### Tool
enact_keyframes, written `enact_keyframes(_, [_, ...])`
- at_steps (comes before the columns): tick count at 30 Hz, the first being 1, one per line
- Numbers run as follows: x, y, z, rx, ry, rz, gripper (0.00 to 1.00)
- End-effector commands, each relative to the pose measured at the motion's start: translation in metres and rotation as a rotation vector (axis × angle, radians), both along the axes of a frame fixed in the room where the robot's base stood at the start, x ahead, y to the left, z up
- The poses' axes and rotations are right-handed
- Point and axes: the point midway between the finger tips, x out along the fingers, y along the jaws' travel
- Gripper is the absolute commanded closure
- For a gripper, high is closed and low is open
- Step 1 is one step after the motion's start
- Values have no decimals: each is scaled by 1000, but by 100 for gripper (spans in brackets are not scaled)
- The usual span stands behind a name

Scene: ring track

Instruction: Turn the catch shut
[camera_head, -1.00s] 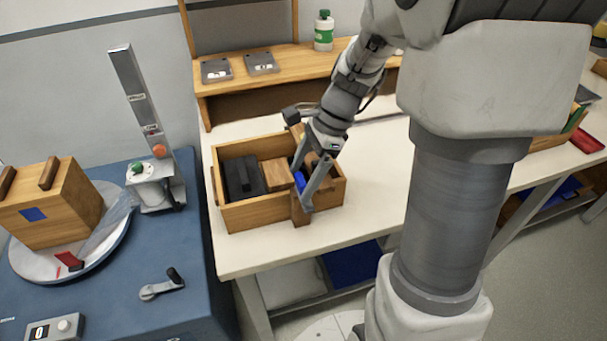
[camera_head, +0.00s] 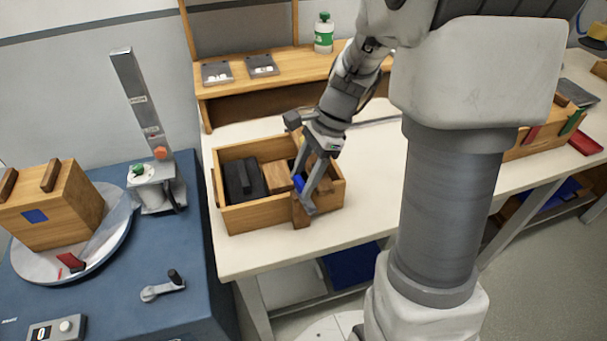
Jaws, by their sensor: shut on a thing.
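An open wooden box (camera_head: 245,219) stands on the white table. A darker brown wooden piece (camera_head: 300,214), perhaps the catch, stands at its front wall towards the right. My gripper (camera_head: 307,207) reaches down over the right part of the box, its fingertips at this brown piece. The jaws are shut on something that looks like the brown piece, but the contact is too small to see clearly. A blue part (camera_head: 298,183) shows beside the fingers. A black block (camera_head: 241,180) and a light wooden block (camera_head: 277,175) lie in the box. My gripper hides part of its right side.
On the left, a blue cabinet carries a round turntable (camera_head: 75,268) with a wooden block (camera_head: 52,207), a grey post (camera_head: 137,95) and a grey crank (camera_head: 163,288). A shelf (camera_head: 290,83) stands behind the box. The table in front of the box is clear.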

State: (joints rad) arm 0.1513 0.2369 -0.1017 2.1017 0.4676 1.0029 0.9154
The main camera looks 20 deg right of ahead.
Motion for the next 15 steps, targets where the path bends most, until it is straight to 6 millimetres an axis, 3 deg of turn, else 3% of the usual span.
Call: enact_keyframes(15, [3,1,3,0,1,457,100])
